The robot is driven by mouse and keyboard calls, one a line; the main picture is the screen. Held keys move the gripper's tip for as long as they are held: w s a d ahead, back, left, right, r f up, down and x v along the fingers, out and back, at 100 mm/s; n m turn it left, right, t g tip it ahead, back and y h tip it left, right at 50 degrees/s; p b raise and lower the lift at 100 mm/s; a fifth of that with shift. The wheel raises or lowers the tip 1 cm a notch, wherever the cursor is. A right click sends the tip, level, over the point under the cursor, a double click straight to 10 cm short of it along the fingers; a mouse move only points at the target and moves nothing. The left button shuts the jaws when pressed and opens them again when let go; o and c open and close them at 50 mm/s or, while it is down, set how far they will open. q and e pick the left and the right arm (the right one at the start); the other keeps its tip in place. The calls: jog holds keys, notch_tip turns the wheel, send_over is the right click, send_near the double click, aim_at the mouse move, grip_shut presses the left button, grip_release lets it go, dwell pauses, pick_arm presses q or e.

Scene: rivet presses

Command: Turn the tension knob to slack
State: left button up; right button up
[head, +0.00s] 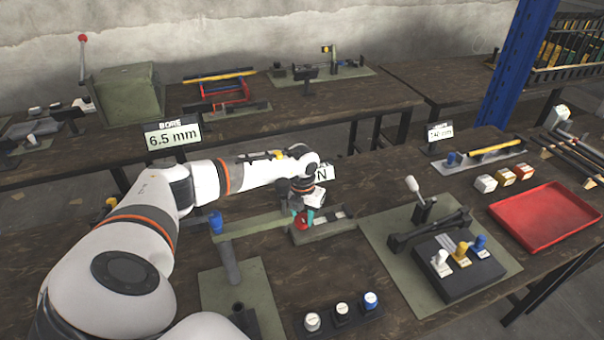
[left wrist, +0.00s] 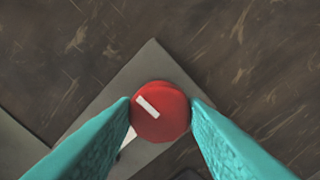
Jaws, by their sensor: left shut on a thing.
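The red round tension knob (head: 300,222) sits on a small grey-green base plate (head: 345,226) on the bench. In the left wrist view the knob (left wrist: 163,119) has a short white mark near its upper left edge, slanting from upper left to lower right. My left gripper (head: 304,215) points down over the knob. In the left wrist view the teal fingers of my left gripper (left wrist: 160,103) touch the knob on both sides and are shut on it. The scale around the knob is mostly hidden; only a pale patch shows at its lower left. My right gripper is out of view.
A green press (head: 252,227) stands left of the knob. A block with several small knobs (head: 340,314) lies in front. A lever fixture (head: 410,232) and a red tray (head: 550,217) are to the right. A sign behind the gripper is partly covered by my arm.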

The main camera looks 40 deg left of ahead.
aim_at(302, 217)
pick_arm(q)
jog(key=shift+r, duration=0.1)
jog(key=o, duration=1)
jog(key=shift+r+b, duration=1.6)
jog(key=shift+r, duration=4.4)
